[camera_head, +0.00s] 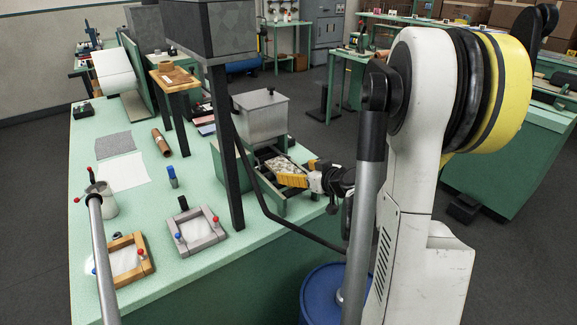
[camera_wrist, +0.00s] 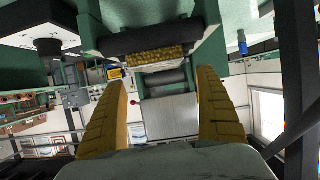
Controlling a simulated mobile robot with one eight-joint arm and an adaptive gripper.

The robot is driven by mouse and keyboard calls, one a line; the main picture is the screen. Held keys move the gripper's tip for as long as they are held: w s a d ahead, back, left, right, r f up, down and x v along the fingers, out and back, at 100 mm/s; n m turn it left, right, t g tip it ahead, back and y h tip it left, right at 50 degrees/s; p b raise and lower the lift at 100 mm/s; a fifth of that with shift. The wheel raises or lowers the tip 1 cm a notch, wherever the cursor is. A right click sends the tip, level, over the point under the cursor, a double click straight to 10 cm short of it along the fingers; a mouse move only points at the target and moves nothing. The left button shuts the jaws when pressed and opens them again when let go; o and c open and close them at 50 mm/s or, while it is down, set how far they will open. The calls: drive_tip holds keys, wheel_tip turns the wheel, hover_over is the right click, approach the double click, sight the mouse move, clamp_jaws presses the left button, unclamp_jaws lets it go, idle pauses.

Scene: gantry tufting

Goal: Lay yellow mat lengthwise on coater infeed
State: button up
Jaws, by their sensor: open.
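The coater stands on the green bench, with a grey lidded hopper (camera_head: 262,115) and a green frame (camera_head: 268,212). In the wrist view its dark roller (camera_wrist: 150,38) and a pale plate (camera_wrist: 170,117) show. A yellow-brown textured strip (camera_wrist: 157,60), seemingly the yellow mat, lies beside the dark roller. In the head view a pale speckled patch (camera_head: 281,163) shows at the coater, partly hidden by my gripper (camera_head: 292,181). In the wrist view my gripper (camera_wrist: 161,80) is open, its yellow fingers apart with the strip beyond the tips. I see no contact.
A wooden frame (camera_head: 140,240) and a grey frame (camera_head: 220,232) sit at the bench front. A dark post (camera_head: 222,150) stands left of the coater. A blue drum (camera_head: 318,292) is on the floor below. A brown roll (camera_head: 161,142) and white sheet (camera_head: 120,172) lie at left.

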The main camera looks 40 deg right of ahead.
drive_tip(key=p+v, duration=0.1)
drive_tip(key=v, duration=0.4)
drive_tip(key=s+a+r+g+y, duration=0.1)
drive_tip(key=a+r+g, duration=0.1)
drive_tip(key=a, duration=0.7)
drive_tip(key=s+a+r+g+y, duration=0.1)
drive_tip(key=a+g, duration=0.1)
drive_tip(key=a, duration=0.8)
drive_tip(key=s+a+r+g+h, duration=0.1)
drive_tip(key=s+a+g, duration=0.1)
drive_tip(key=s+a, duration=0.8)
drive_tip(key=s, duration=0.2)
drive_tip(key=shift+s+r+n+g, duration=0.15)
drive_tip(key=shift+s+n+g, duration=0.15)
